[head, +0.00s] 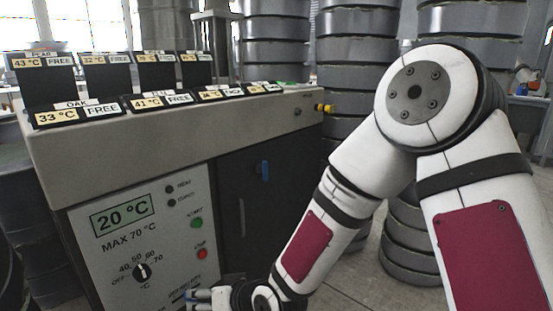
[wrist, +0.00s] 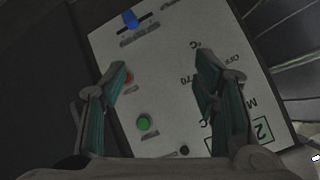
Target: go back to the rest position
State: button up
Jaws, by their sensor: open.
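My gripper (head: 196,298) is low at the bottom edge of the head view, in front of the lower part of the control panel (head: 125,225). Only part of it shows there. In the wrist view my gripper (wrist: 162,66) has its two fingers wide apart, with nothing between them but the panel (wrist: 165,45) behind. The green button (wrist: 144,122) shows between the fingers, and a blue slider (wrist: 131,18) is beyond the fingertips. My arm is bent, with its elbow high at the right of the head view.
The panel has a display (head: 122,217) reading 20 °C and a dial (head: 142,271). Labelled dark moulds (head: 86,112) stand on the cabinet top (head: 160,140). Stacked grey drums (head: 355,75) stand behind my arm.

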jog(key=s+d+r+g+h, duration=0.1)
jog(key=s+d+r+h, duration=0.25)
jog(key=d, duration=0.45)
jog(key=s+d+r+m+h, duration=0.15)
jog(key=d+r, duration=0.25)
jog(key=d, duration=0.4)
jog(key=s+d+r+g+h, duration=0.1)
jog(key=s+d+r+h, duration=0.25)
jog(key=d, duration=0.55)
jog(key=s+d+r+m+g, duration=0.1)
jog(key=s+d+r, duration=0.2)
jog(key=s, duration=0.5)
jog(key=s+d+r+m+g, duration=0.1)
jog(key=s+d+r+g, duration=0.15)
jog(key=s, duration=0.45)
jog(key=s+d+r+m+g, duration=0.1)
jog(key=s+d+r+m, duration=0.15)
jog(key=s, duration=0.55)
notch_tip(320, 180, up, 30)
jog(key=d+n+t+p, duration=0.1)
jog(key=t+p, duration=0.3)
jog(key=p, duration=2.4)
jog(key=shift+d+r, duration=0.15)
jog(key=shift+d, duration=0.05)
jog(key=shift+s, duration=0.1)
